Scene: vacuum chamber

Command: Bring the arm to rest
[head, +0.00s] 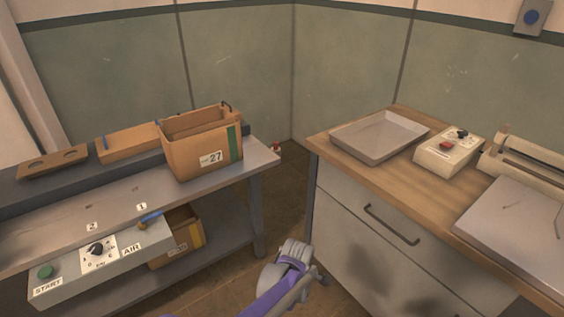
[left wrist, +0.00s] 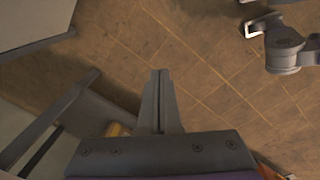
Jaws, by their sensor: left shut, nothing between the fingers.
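My left gripper (left wrist: 160,78) shows in the left wrist view, with its two fingers pressed together and nothing between them. It hangs over the brown tiled floor (left wrist: 195,45), clear of the benches. In the head view a purple and grey arm of mine comes in at the bottom, in the gap between the two benches; its fingers cannot be made out there. My right gripper cannot be identified in either view.
Left is a grey bench (head: 75,208) with an orange box marked 27 (head: 200,150) and a control box (head: 100,262) below.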

